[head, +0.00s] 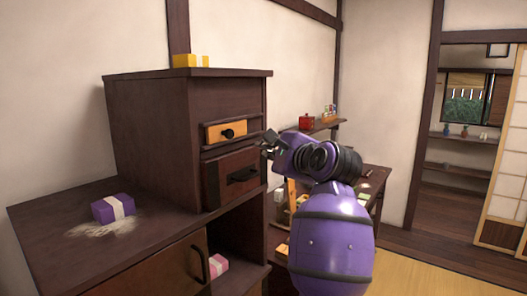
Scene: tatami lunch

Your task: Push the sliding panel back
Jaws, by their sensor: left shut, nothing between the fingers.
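My left gripper (270,144) is shut and empty, beside the right edge of the dark wooden chest. Its purple arm comes up from the bottom of the view. The chest front has an orange drawer with a dark knob (226,131) and, below it, a dark brown front with a black handle (243,174). The low cabinet beneath has a brown panel (165,272) with a curved dark handle, beside an open compartment. A paper-screen door (507,190) stands at the far right. I cannot tell which of these is the sliding panel. My right gripper is not in view.
A purple wrapped box (113,208) lies on the cabinet top (60,235) next to spilled pale powder. A pink wrapped box (217,265) sits in the open compartment. A yellow block (186,60) stands on the chest. Tatami floor (430,277) is clear at right.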

